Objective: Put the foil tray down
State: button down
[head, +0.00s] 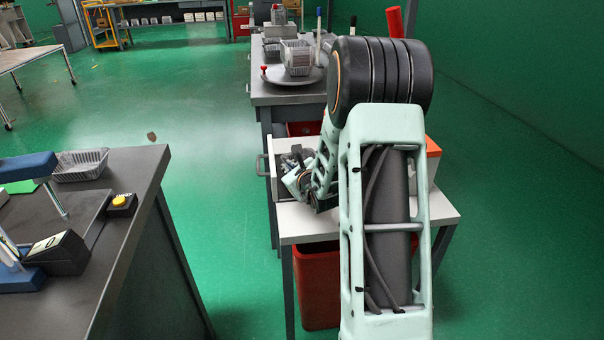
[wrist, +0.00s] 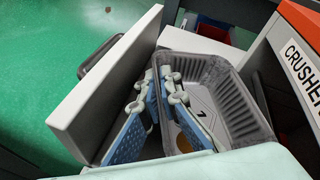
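The grey foil tray (wrist: 232,108) has ribbed walls, a dark 7 on its floor and a small orange-brown disc partly hidden by a finger. It sits within the open drawer, behind the drawer's pale front panel (wrist: 105,85); I cannot tell whether its bottom touches the drawer floor. My gripper (wrist: 164,88) has blue-padded fingers on either side of the tray's left wall, one inside and one outside, and looks shut on that wall. In the head view my gripper (head: 296,180) is at the drawer (head: 281,188), and the tray is mostly hidden there.
An orange-and-white box labelled CRUSHER (wrist: 296,50) stands close to the tray's right. A red bin (head: 317,290) is under the white table (head: 440,212). Another foil tray (head: 80,166) lies on the left bench, and one more (head: 297,58) stands on the far round plate.

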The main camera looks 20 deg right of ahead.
jog(key=shift+s+d+f+b, duration=0.1)
jog(key=shift+s+d+b, duration=0.1)
jog(key=shift+d, duration=0.45)
jog(key=shift+s+d+f+b, duration=0.15)
jog(key=shift+d+b, duration=0.1)
jog(key=shift+d, duration=0.35)
jog(key=shift+s+d+b, duration=0.15)
jog(key=shift+d+b, duration=0.05)
jog(key=shift+d, duration=0.45)
jog(key=shift+f, duration=0.1)
jog(key=shift+f, duration=0.15)
jog(key=c, duration=2.2)
grip_release()
jog(key=shift+o, duration=0.2)
jog(key=shift+r, duration=0.2)
jog(key=shift+s+r, duration=0.15)
jog(key=shift+s, duration=0.2)
jog(key=p+v, duration=0.2)
jog(key=v, duration=0.9)
jog(key=shift+s+p, duration=0.15)
jog(key=shift+p, duration=0.15)
